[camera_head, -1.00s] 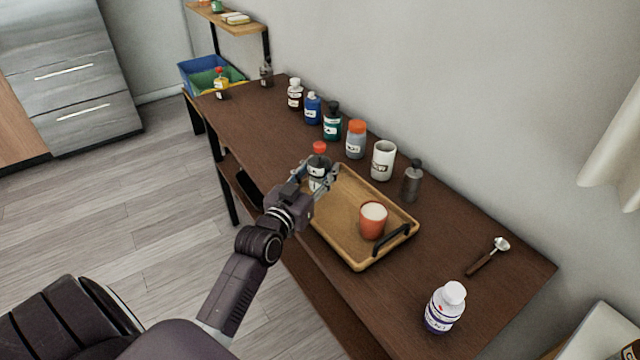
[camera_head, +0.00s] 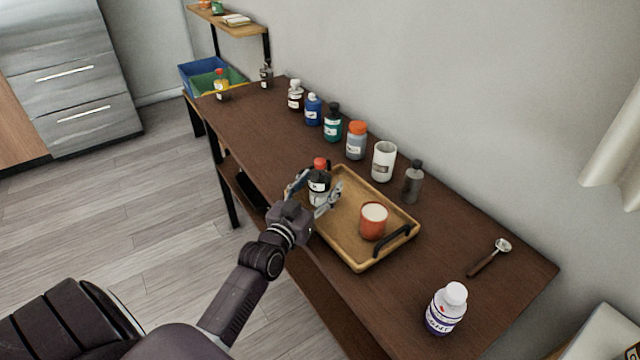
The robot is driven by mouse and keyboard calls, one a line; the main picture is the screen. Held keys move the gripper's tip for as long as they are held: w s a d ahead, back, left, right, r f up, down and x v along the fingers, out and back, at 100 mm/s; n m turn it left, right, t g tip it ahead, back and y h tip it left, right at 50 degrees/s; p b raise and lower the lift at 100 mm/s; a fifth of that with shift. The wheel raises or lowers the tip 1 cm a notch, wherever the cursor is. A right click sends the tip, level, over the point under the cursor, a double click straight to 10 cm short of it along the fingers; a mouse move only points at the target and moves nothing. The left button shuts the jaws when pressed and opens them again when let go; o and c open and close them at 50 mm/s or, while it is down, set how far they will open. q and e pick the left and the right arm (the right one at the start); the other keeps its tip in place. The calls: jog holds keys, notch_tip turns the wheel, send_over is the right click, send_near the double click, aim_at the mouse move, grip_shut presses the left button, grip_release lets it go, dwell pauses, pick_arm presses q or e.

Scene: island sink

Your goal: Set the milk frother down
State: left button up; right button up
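My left gripper (camera_head: 316,190) is over the left end of the wooden tray (camera_head: 352,258). Its fingers stand on either side of a dark bottle with a white label and red cap (camera_head: 319,181). The fingers look spread wider than the bottle, which is upright. Its base is partly hidden by the gripper, so contact with the tray is hard to tell. No object is clearly recognizable as a milk frother. My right gripper is not in view.
An orange cup (camera_head: 373,222) stands on the tray near its black handle. Several bottles and a white canister (camera_head: 384,162) line the wall side. A scoop (camera_head: 489,257) and a white bottle (camera_head: 446,309) are at the right. The tabletop (camera_head: 450,235) between is clear.

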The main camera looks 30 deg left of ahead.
pick_arm(q)
jog(key=shift+r, duration=0.1)
jog(key=shift+s+r, duration=0.1)
jog(key=shift+r, duration=0.05)
jog(key=s+p, duration=0.1)
jog(key=s, duration=0.2)
jog(key=s+d+p, duration=0.1)
jog(key=s, duration=0.3)
jog(key=s+p, duration=0.2)
jog(key=s, duration=0.1)
jog(key=shift+s+d, duration=0.15)
jog(key=shift+s, duration=0.1)
jog(key=shift+s+d, duration=0.1)
jog(key=shift+s, duration=0.55)
